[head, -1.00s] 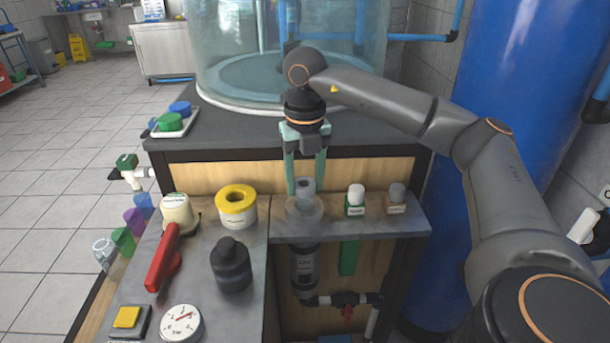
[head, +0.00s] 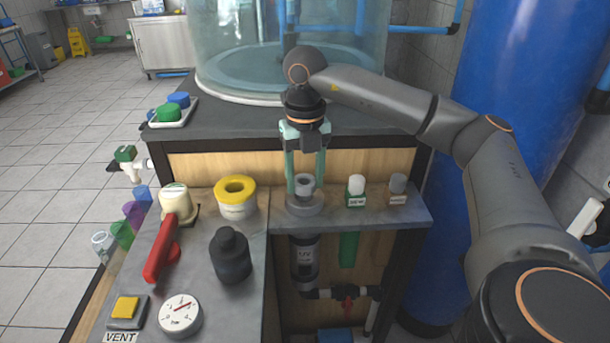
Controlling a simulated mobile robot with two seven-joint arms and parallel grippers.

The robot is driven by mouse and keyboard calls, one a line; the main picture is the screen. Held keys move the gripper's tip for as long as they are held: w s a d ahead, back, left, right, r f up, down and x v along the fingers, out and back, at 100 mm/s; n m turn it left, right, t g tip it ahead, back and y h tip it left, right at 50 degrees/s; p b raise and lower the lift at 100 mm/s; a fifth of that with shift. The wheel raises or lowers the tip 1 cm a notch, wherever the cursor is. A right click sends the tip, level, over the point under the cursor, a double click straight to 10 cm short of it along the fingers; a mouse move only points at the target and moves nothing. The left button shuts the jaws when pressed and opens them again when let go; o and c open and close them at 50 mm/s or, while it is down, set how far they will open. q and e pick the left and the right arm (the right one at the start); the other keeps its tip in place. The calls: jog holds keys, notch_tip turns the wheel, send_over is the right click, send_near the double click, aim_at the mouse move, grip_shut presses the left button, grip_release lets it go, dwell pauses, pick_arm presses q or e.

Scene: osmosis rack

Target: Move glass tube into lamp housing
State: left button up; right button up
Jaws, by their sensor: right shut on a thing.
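My right gripper (head: 305,186) points straight down, its two green fingers on either side of a short grey tube end (head: 305,181), which I take to be the glass tube. It is shut on it. The tube stands upright in the round grey collar (head: 305,206) on the shelf. Below the shelf hangs a dark cylinder (head: 305,262) with a UV label, in line with the collar, which looks like the lamp housing. How deep the tube sits inside is hidden. My left gripper is not in view.
Two small bottles, one with a white cap (head: 356,190) and one with a grey cap (head: 397,189), stand right of the collar. A large clear tank (head: 230,45) stands behind.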

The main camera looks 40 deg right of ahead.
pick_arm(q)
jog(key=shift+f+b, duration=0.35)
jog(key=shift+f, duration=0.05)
pick_arm(e)
jog(key=shift+f, duration=0.65)
jog(key=o, duration=1.2)
jog(key=shift+r+p, duration=0.45)
jog(key=shift+p, duration=0.05)
pick_arm(q)
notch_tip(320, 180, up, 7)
jog(key=p, duration=0.6)
pick_arm(e)
notch_tip(320, 180, up, 7)
